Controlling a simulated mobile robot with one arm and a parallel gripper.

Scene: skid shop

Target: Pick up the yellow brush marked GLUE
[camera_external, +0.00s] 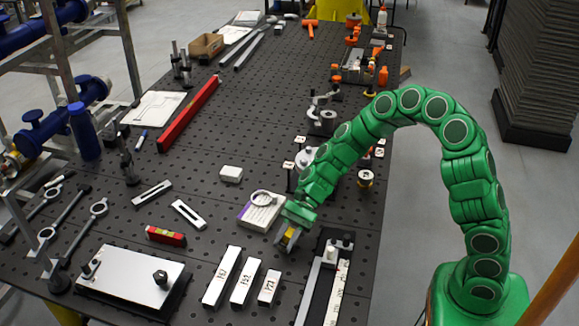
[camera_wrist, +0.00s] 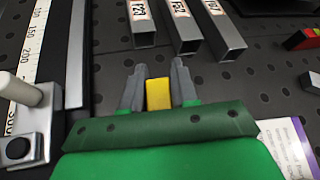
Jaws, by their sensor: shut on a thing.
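The yellow brush (camera_wrist: 158,94) is between the two grey fingers of my gripper (camera_wrist: 158,88) in the wrist view. My gripper is shut on it. No GLUE marking can be read, and most of the brush is hidden. In the external view my gripper (camera_external: 289,238) is low over the perforated black table, with a small yellow patch of the brush (camera_external: 291,233) showing at the fingers. I cannot tell whether the brush touches the table.
A white box with a ring on it (camera_external: 261,208) is close behind my gripper. Several marked square tubes (camera_external: 245,283) lie in front-left. A ruler fixture (camera_external: 327,278) is at the right. A red-yellow level (camera_external: 166,236) and metal plate (camera_external: 134,276) lie left.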

